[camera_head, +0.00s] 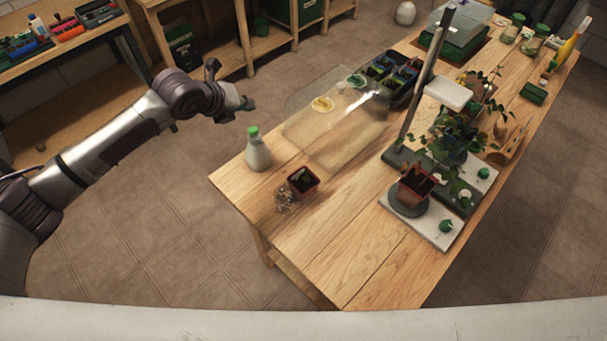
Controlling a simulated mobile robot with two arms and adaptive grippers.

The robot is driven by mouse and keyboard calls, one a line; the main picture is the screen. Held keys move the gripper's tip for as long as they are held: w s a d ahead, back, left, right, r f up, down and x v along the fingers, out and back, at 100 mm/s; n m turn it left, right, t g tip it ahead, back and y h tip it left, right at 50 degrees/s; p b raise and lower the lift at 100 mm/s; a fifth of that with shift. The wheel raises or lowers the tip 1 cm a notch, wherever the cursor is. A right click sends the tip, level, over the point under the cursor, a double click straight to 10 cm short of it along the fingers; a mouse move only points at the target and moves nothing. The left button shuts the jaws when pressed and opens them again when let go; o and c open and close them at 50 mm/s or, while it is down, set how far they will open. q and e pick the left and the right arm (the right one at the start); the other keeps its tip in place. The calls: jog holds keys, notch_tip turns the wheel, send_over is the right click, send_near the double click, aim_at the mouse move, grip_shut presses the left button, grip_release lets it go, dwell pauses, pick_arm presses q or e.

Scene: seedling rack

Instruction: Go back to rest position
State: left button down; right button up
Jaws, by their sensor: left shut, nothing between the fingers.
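My left gripper (232,92) hangs over the floor, left of the wooden table (360,248), at the end of my left arm, which comes in from the left. It is shut and holds nothing. It is apart from the table and from everything on it. My right gripper is not in view.
A white bottle with a green cap (257,152) and a small red pot (302,181) stand near the table's left corner. A clear sheet (340,125) lies behind them. A plant stand (411,196) is at right. A workbench (78,45) is at the upper left. Floor around my left arm is clear.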

pick_arm(q)
jog(key=s+d+f+n+g, duration=0.1)
jog(key=s+d+f+n, duration=0.4)
jog(key=s, duration=0.4)
jog(key=s+d+f+n+g, duration=0.1)
jog(key=s+d+f+n, duration=0.15)
jog(key=s+n, duration=0.55)
jog(key=s+a+f+n+g+y, duration=0.1)
jog(key=s+a+f+n+y, duration=0.1)
jog(key=s+a+n, duration=0.65)
jog(key=s+a+f+n+g+y, duration=0.1)
jog(key=s+a+f+n+y, duration=0.15)
jog(key=s+a+n, duration=0.6)
jog(key=s+d+f+n+g+b, duration=0.1)
jog(key=s+f, duration=0.2)
jog(key=f, duration=1.2)
jog(key=s+d+f+g+b, duration=0.1)
jog(key=s+f, duration=0.2)
jog(key=f, duration=1.2)
jog(key=s+a+f+b, duration=0.1)
jog(key=s+a+f, duration=0.1)
jog(key=s+f, duration=1.3)
jog(key=shift+s+a+g, duration=0.2)
jog(key=shift+s+g, duration=0.15)
jog(key=shift+g, duration=0.05)
